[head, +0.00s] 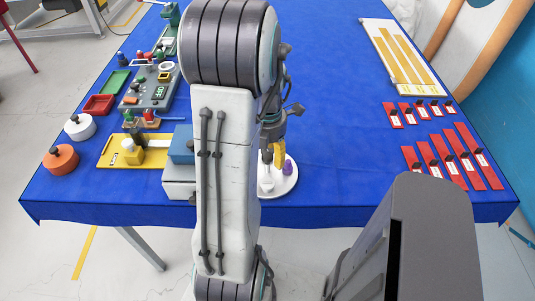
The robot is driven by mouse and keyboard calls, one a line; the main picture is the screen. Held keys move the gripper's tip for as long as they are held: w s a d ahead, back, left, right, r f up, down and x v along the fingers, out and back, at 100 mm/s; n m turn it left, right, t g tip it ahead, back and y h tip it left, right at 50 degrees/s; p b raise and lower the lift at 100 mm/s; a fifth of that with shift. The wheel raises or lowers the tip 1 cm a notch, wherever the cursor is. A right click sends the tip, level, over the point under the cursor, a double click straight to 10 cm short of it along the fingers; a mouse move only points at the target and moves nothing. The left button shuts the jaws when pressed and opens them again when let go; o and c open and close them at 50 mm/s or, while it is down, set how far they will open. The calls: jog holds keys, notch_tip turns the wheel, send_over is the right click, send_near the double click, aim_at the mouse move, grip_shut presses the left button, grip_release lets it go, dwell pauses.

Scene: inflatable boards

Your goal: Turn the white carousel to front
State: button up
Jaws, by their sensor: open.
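The white carousel (283,190) is a round white disc near the front middle of the blue table. My arm hides its left part. A small purple piece (290,167) and a white upright piece (266,185) stand on it. My gripper (274,158), with yellow fingers, is open just above the carousel, close to these pieces. I cannot tell whether a finger touches any of them.
On the blue table (340,150), left of my arm are a blue and white box (179,182), a yellow board (112,150), an orange round container (61,160) and a white one (79,127). Red labelled strips (452,160) lie right. The middle right is clear.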

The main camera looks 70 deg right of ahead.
jog(key=shift+f, duration=0.2)
grip_shut()
dwell(0.6)
